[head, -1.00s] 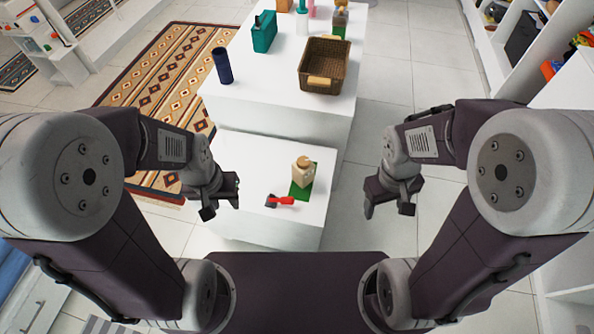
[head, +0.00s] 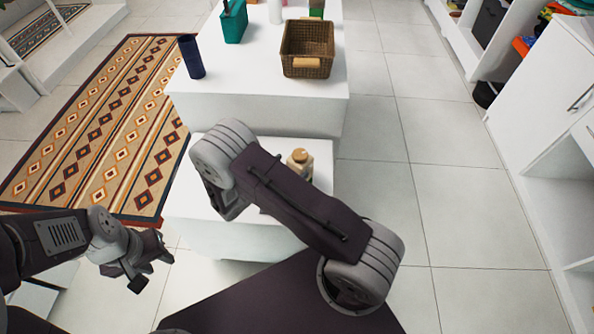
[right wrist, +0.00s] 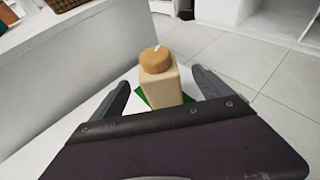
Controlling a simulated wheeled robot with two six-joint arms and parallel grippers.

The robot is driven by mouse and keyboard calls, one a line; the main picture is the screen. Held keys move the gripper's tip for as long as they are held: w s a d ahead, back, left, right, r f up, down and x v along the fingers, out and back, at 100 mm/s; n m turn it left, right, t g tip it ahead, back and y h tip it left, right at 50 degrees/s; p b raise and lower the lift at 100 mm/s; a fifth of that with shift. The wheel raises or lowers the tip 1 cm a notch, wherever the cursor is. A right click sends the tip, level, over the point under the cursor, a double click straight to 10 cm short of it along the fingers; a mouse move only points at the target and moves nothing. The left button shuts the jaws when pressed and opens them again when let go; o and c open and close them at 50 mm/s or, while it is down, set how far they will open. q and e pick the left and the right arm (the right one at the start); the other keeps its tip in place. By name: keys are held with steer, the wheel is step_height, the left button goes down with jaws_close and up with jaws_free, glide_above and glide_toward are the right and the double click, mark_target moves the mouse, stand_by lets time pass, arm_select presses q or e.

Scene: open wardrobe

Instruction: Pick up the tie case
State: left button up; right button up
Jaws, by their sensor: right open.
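A dark blue upright cylinder (head: 191,57) stands at the left edge of the upper white table; it may be the tie case, but I cannot tell for sure. My right gripper (right wrist: 160,80) is open. Its fingers are either side of a cream bottle with a tan cap (right wrist: 160,78), with nothing visibly gripped. In the head view my right arm crosses the lower white block and hides part of the bottle (head: 300,163). My left gripper (head: 152,270) is open and empty, left of the lower block and away from the cylinder.
A brown basket (head: 307,52) and a teal container (head: 233,22) are on the upper white table (head: 255,105). The lower white block (head: 230,243) stands before it. A patterned rug (head: 95,120) lies left; open tiled floor and white cabinets (head: 545,95) are right.

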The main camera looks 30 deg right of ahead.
mark_target(308, 166)
steer(key=b+x, duration=0.1)
steer(key=x, duration=0.6)
steer(key=shift+w+f, duration=0.1)
steer(key=shift+f, duration=0.1)
steer(key=shift+a, duration=0.15)
steer(key=c, duration=1.6)
